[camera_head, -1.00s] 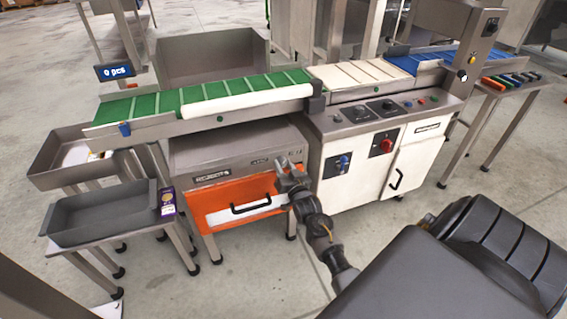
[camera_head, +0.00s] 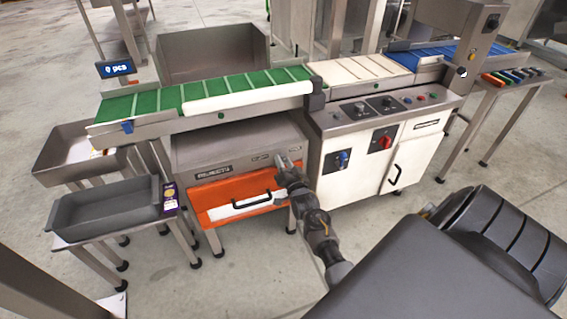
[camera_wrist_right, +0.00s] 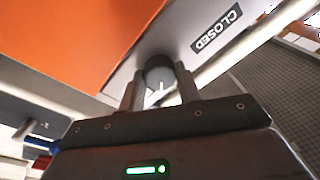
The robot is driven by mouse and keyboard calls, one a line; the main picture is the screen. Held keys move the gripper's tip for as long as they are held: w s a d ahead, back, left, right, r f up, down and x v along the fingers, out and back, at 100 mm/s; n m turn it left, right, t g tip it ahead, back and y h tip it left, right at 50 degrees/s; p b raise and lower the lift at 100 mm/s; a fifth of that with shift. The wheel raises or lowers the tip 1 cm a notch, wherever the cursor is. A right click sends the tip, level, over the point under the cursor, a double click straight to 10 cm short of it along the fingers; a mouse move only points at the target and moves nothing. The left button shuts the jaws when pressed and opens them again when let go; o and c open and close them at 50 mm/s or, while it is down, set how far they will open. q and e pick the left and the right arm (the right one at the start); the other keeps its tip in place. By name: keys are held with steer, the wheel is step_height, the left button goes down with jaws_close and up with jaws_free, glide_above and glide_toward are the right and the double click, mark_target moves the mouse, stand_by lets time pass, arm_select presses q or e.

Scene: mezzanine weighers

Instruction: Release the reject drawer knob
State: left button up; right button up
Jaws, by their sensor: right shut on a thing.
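The reject drawer with an orange front (camera_head: 225,190) and a black bar handle sits in the grey cabinet below the green belt in the head view. My right gripper (camera_head: 283,163) is at the upper right corner of that orange front. In the right wrist view, the round dark knob (camera_wrist_right: 160,68) sits between the two fingers of my right gripper (camera_wrist_right: 162,92), which is shut on it. The knob is beside a grey panel with a "CLOSED" label (camera_wrist_right: 216,30). In the head view the knob is hidden by the gripper. My left gripper is not in view.
A white cabinet (camera_head: 345,185) with switches stands just right of my gripper. A grey tray (camera_head: 110,212) and a purple box (camera_head: 169,196) rest on a low stand at left. The green belt (camera_head: 150,100) runs above the drawer. The floor in front is clear.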

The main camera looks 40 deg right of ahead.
steer(key=shift+r, duration=0.1)
steer(key=o, duration=1)
steer(key=shift+w, duration=0.1)
steer(key=shift+c, duration=0.2)
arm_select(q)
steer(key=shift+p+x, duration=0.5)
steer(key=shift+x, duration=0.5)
arm_select(e)
steer(key=v, duration=1.1)
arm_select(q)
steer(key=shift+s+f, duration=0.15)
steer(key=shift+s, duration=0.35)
